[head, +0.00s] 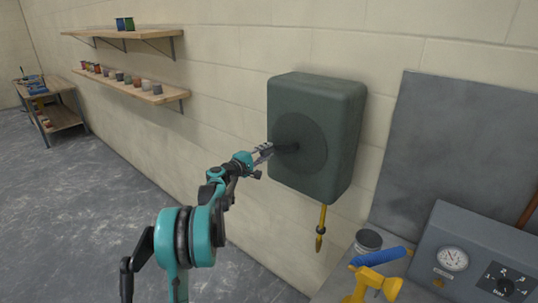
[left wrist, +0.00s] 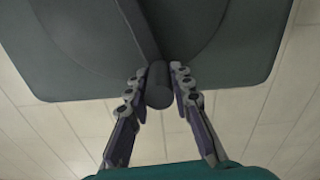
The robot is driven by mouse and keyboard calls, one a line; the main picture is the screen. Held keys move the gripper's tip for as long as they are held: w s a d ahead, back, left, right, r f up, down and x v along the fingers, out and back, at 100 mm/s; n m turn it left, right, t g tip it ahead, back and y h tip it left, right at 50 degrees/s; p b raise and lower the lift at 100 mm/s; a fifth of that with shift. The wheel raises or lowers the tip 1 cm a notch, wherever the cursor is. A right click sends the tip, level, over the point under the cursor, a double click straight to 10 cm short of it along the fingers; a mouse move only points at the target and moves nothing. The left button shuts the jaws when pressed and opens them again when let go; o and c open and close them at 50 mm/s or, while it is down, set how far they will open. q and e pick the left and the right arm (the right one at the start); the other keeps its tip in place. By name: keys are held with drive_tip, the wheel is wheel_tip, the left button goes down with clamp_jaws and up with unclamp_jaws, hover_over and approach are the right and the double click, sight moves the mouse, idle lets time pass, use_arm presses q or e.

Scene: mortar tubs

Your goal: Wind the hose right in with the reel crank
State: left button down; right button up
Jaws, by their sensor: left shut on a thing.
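The green hose reel (head: 340,105) is a boxy case on the block wall, with a darker round disc on its front. Its dark crank (head: 287,147) stands out from the disc. My left gripper (head: 270,150) is at the crank's handle. In the left wrist view the crank handle (left wrist: 159,86) sits between the two fingers of my left gripper (left wrist: 160,88), which are shut on it. My right gripper is not in view.
A grey box with a gauge (head: 470,258) and a blue-handled yellow tool (head: 380,270) stand at the lower right, near a small round tin (head: 368,240). Shelves with small pots (head: 125,82) are on the wall at left.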

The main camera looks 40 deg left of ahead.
use_arm(q)
drive_tip(key=r+m+p, duration=0.1)
drive_tip(key=r+m, duration=0.2)
drive_tip(key=r+m+p, duration=0.1)
drive_tip(key=shift+a+r+m+p, duration=0.25)
drive_tip(key=shift+r+m+p, duration=0.05)
drive_tip(key=r+m+p, duration=0.1)
drive_tip(key=m, duration=0.1)
drive_tip(key=d+r+m+p, duration=0.1)
drive_tip(key=r, duration=0.1)
drive_tip(key=shift+m, duration=0.4)
drive_tip(key=shift+d+r, duration=0.2)
drive_tip(key=shift+r, duration=0.3)
drive_tip(key=shift+d, duration=0.1)
drive_tip(key=c, duration=1.5)
unclamp_jaws()
drive_tip(key=shift+o, duration=0.9)
drive_tip(key=shift+d+r, duration=0.1)
drive_tip(key=shift+d, duration=0.1)
drive_tip(key=shift+a, duration=0.15)
